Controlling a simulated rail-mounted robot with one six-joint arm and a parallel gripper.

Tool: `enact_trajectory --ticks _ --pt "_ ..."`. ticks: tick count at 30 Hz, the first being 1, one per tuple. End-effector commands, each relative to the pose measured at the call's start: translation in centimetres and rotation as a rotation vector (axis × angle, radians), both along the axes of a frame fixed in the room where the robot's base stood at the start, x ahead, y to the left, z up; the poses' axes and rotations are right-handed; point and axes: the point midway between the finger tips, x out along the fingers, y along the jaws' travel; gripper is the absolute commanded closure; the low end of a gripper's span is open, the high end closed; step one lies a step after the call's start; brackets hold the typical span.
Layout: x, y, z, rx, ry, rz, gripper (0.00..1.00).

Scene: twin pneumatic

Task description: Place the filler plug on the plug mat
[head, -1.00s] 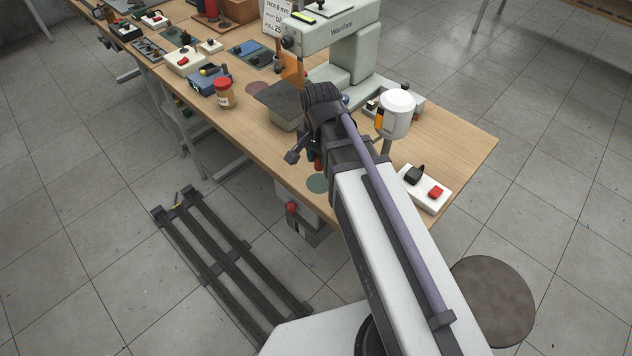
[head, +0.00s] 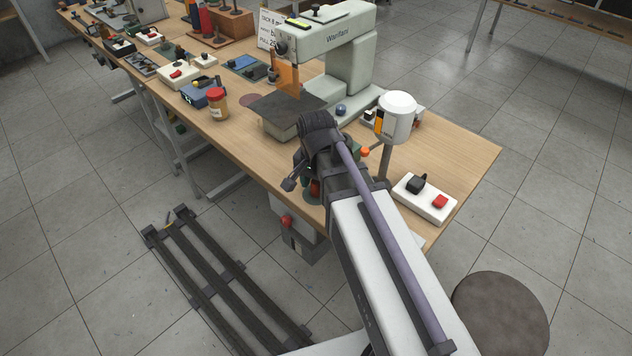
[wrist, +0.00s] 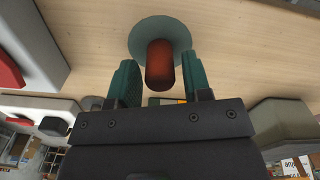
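The filler plug (wrist: 160,66) is a reddish-brown cylinder with a rounded end. In the wrist view it stands on the plug mat (wrist: 148,27), a round grey-green disc on the wooden table. The plug also shows as a small red patch in the head view (head: 315,188), with the mat (head: 310,198) beneath it, partly hidden by my wrist. My gripper (wrist: 160,75) has its two green fingers on either side of the plug. Narrow gaps show between the fingers and the plug, so the gripper looks open around it.
A white switch box (head: 424,199) with black and red knobs is right of my arm. A white-topped post (head: 397,117) and the pale green press (head: 352,62) stand behind. A jar (head: 217,106) is at left. The table's front edge is close to my gripper.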

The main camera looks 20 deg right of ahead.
Motion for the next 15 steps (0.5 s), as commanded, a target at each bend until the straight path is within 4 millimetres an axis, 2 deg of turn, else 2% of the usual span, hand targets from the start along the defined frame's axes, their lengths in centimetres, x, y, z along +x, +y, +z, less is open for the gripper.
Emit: enact_trajectory --ticks 3,10,15 --pt "0.0 0.0 0.0 0.000 0.000 0.000 0.47" --pt "0.0 0.0 0.2 0.000 0.000 0.000 0.47" --pt "0.0 0.0 2.5 0.000 0.000 0.000 0.47"
